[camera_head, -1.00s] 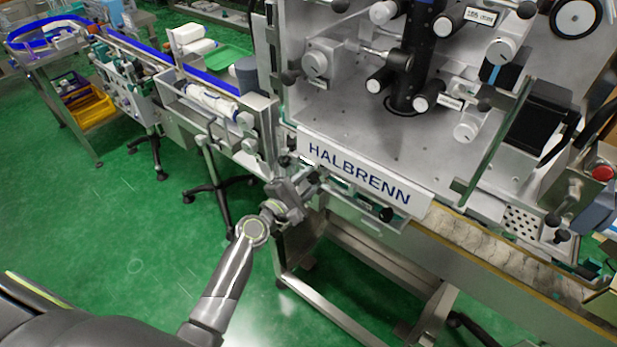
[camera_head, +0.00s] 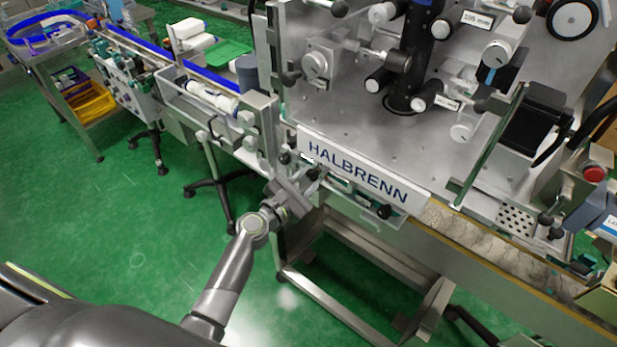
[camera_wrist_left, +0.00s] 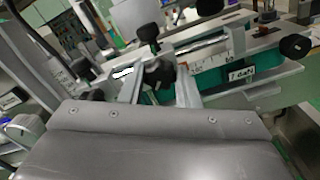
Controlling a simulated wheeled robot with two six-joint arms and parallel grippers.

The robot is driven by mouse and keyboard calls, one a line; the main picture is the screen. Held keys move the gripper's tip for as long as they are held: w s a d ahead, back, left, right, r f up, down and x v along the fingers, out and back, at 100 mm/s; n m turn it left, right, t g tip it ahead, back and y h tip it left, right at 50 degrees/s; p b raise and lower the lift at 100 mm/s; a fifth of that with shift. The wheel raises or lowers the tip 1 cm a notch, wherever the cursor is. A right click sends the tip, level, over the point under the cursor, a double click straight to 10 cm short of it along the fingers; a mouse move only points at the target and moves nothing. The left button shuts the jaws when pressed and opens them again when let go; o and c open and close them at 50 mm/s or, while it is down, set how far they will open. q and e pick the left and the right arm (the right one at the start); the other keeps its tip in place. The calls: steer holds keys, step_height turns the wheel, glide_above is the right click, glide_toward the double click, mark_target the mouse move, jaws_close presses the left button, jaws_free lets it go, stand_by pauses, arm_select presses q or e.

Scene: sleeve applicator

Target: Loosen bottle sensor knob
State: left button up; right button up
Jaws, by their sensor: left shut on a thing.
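My left gripper (camera_head: 305,183) is at the front rail of the machine, below the left end of the white HALBRENN plate (camera_head: 362,172). In the left wrist view my left gripper (camera_wrist_left: 160,82) has its two fingers on either side of a dark knob (camera_wrist_left: 158,70) and is shut on it. The fingers hide part of the knob's sides. A label I cannot read fully and a ruler-like scale (camera_wrist_left: 212,65) sit to the right of the knob. My right gripper is not in view.
Another black knob (camera_wrist_left: 148,33) stands just beyond the held one, and a round black knob (camera_wrist_left: 295,46) is at the right. The conveyor (camera_head: 480,246) runs to the lower right. The green floor (camera_head: 130,240) is clear at the left.

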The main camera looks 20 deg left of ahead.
arm_select(q)
steer(key=shift+f, duration=0.1)
steer(key=o, duration=1)
steer(key=shift+c, duration=0.2)
steer(key=shift+s+a, duration=0.1)
steer(key=b+v, duration=0.4)
steer(key=v, duration=1.3)
steer(key=shift+s, duration=0.1)
